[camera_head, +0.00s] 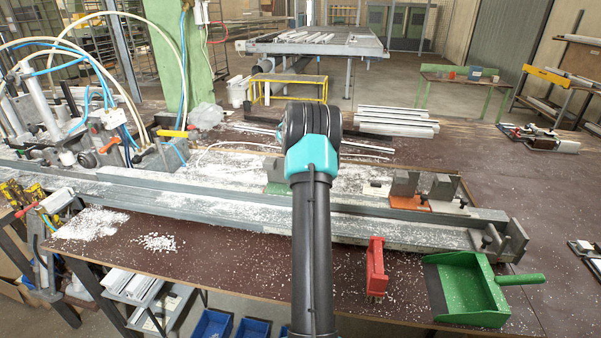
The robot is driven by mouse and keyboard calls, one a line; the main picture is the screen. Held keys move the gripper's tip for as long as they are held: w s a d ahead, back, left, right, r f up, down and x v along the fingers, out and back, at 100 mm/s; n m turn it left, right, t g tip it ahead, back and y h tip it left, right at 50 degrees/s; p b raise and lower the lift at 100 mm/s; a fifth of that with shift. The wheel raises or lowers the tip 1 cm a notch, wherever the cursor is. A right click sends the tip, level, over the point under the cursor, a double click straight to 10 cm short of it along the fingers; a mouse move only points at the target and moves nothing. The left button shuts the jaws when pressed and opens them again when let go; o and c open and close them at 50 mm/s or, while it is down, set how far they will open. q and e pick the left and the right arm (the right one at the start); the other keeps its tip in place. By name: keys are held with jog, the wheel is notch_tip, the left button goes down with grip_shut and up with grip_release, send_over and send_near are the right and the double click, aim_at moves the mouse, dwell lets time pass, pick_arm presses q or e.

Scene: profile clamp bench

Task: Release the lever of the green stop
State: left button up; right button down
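The green stop (277,188) is a grey block on a green base, on the bench just behind the long aluminium profile rail (210,204). One of my dark arms with a teal joint rises from the bottom centre and stands in front of the stop's right side. No lever can be made out on the green stop; that side is hidden by the arm. Neither gripper's fingers show in the head view. I cannot tell which arm this is.
An orange-based stop (410,201) and a grey block (444,188) stand farther right. A red brush (376,262) and a green dustpan (468,290) lie in front of the rail. Hoses and clamps (70,130) crowd the left. White chips cover the bench.

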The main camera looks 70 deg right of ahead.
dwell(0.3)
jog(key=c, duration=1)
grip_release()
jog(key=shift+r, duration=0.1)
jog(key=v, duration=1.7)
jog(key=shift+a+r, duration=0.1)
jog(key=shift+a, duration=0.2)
